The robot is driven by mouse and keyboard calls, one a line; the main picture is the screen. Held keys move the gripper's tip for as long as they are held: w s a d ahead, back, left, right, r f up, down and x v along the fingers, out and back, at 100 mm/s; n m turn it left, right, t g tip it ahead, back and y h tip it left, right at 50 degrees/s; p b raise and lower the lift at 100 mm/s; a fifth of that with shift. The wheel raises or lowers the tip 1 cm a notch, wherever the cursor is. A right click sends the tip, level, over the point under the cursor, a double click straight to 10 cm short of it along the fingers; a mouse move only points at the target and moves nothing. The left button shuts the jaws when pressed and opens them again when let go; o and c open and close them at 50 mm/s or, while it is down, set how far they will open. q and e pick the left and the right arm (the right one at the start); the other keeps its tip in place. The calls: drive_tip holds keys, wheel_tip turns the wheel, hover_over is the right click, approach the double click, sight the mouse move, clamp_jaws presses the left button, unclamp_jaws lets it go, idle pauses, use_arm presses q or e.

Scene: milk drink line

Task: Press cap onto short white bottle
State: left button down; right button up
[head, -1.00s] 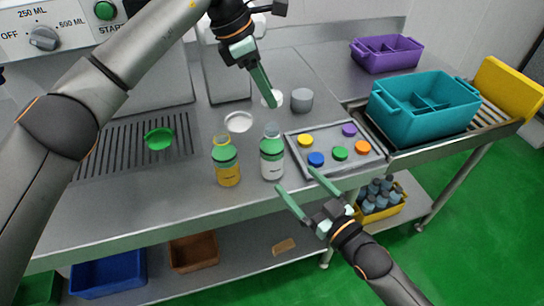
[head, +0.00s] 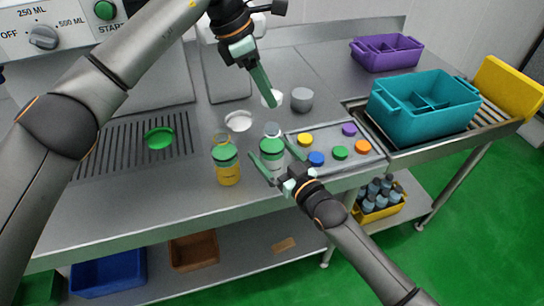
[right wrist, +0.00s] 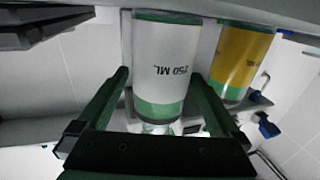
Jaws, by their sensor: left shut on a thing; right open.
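The short white bottle (head: 270,163) with a green band stands near the counter's front edge, its lower part partly hidden by my right gripper (head: 273,150). That gripper is open, with one finger on each side of the bottle. In the right wrist view the white bottle (right wrist: 163,55), marked "250 ML", appears upside down between the two fingers; I cannot tell whether they touch it. My left gripper (head: 268,94) is higher, over the back of the counter, shut on a small white round thing that looks like a cap (head: 277,98), partly hidden by the fingers.
A yellow bottle (head: 228,172) stands close to the left of the white one; it also shows in the right wrist view (right wrist: 240,58). A tray (head: 328,166) of coloured caps lies to the right. A grey cup (head: 302,100) and a white dish (head: 239,121) stand behind.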

drive_tip(key=shift+w+a, duration=0.15)
drive_tip(key=shift+w, duration=0.05)
drive_tip(key=shift+c, duration=0.2)
clamp_jaws()
idle(0.6)
